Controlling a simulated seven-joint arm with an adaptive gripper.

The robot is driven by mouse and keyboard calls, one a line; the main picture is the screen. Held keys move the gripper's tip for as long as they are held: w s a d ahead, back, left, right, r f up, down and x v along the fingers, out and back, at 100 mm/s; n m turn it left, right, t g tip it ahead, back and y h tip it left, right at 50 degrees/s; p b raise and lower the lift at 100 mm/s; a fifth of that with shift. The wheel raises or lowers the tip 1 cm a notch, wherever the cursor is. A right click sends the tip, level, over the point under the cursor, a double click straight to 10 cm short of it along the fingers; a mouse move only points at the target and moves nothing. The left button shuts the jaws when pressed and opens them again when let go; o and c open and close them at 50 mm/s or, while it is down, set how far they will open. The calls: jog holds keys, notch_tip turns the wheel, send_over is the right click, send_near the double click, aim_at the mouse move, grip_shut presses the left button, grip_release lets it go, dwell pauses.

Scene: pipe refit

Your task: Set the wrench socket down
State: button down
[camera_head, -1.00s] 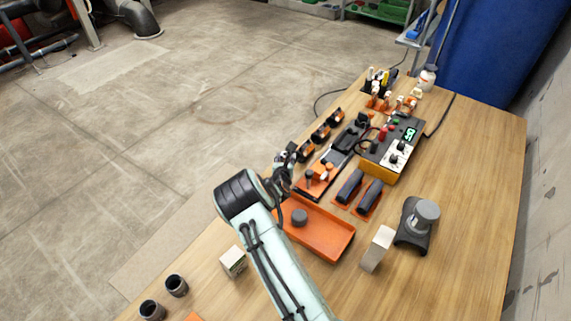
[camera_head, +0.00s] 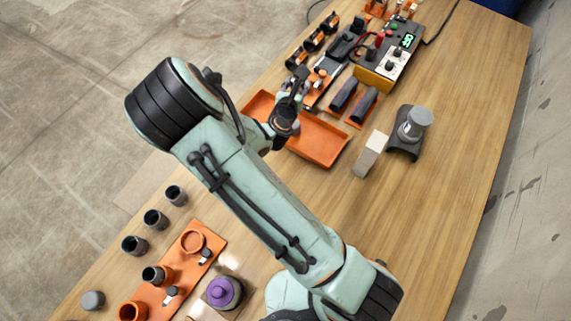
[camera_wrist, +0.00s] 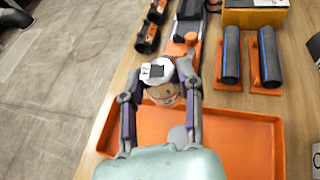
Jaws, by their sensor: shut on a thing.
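My gripper (camera_wrist: 160,84) is shut on the wrench socket (camera_wrist: 158,70), a short round piece with a pale top, a dark square opening and a brownish side. In the wrist view the socket appears over the far edge of the orange tray (camera_wrist: 240,145); its height above the tray is unclear. In the head view my gripper (camera_head: 290,103) is over the left part of the tray (camera_head: 325,152), and the socket is hard to make out there. A grey disc (camera_wrist: 178,137) lies in the tray, partly covered by my gripper.
Two dark cylinders (camera_wrist: 231,55) on orange holders and an orange fixture (camera_head: 320,90) stand beyond the tray. A pale block (camera_head: 370,155) and a grey-topped dark stand (camera_head: 408,130) are to its right. The tray's right part is bare.

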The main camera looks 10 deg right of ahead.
jog(key=s+d+f+m+g+h, duration=0.25)
jog(key=s+m+g+h, duration=0.55)
jog(key=s, duration=0.6)
jog(key=s+a+f+n+t+y, duration=0.1)
jog(key=s+a+t+y, duration=0.15)
jog(key=a, duration=0.65)
jog(key=shift+n+t, duration=0.35)
jog(key=shift+n, duration=0.05)
jog(key=f, duration=0.7)
jog(key=shift+s+f, duration=0.2)
jog(key=shift+s, duration=0.1)
jog(key=shift+f, duration=0.4)
jog(key=shift+f, duration=0.1)
jog(key=c, duration=0.7)
grip_release()
